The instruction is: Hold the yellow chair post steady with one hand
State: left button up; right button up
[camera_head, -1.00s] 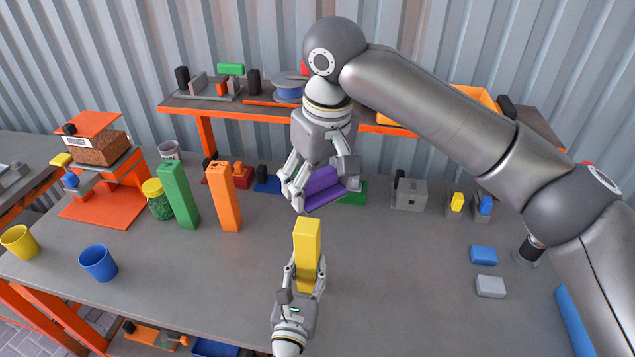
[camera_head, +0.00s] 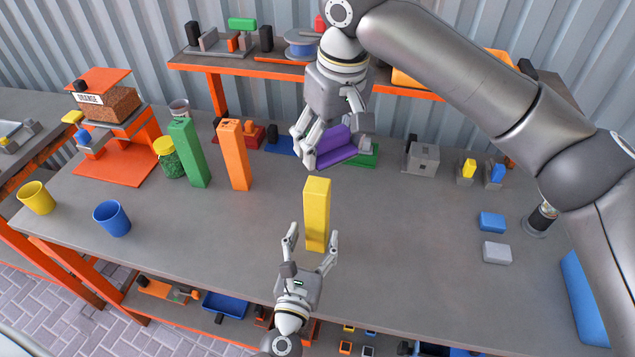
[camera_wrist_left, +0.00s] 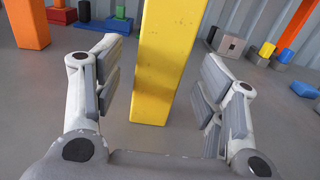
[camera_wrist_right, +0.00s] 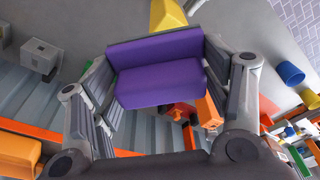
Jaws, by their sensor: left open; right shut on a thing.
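The yellow chair post (camera_head: 316,215) stands upright on the grey table, near the middle. My left gripper (camera_head: 309,235) is open at the near side of the post. In the left wrist view the post (camera_wrist_left: 163,60) rises between the spread fingers, beyond their tips, with a gap on each side. My right gripper (camera_head: 333,145) is behind and above the post, shut on a purple L-shaped piece (camera_head: 337,147). In the right wrist view the purple piece (camera_wrist_right: 157,68) fills the space between the fingers, and the yellow post (camera_wrist_right: 168,14) shows past it at the top.
Green (camera_head: 188,152) and orange (camera_head: 233,155) posts stand to the left, with a green-filled jar (camera_head: 171,160) and blue cup (camera_head: 112,218). Blue (camera_head: 491,222) and grey (camera_head: 497,252) blocks lie to the right. The table around the yellow post is clear.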

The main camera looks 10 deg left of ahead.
pick_arm(q)
jog(key=s, duration=0.8)
jog(key=shift+s, duration=0.25)
jog(key=shift+s+r+p, duration=0.15)
jog(key=shift+r+p, duration=0.15)
jog(key=shift+r, duration=0.05)
pick_arm(e)
jog(key=shift+r, duration=0.35)
notch_tip(320, 180, up, 5)
jog(key=p, duration=0.4)
jog(key=shift+f+p, duration=0.1)
jog(key=shift+p, duration=0.3)
pick_arm(q)
notch_tip(320, 180, up, 6)
jog(key=shift+f, duration=0.1)
pick_arm(e)
jog(key=shift+s, duration=0.1)
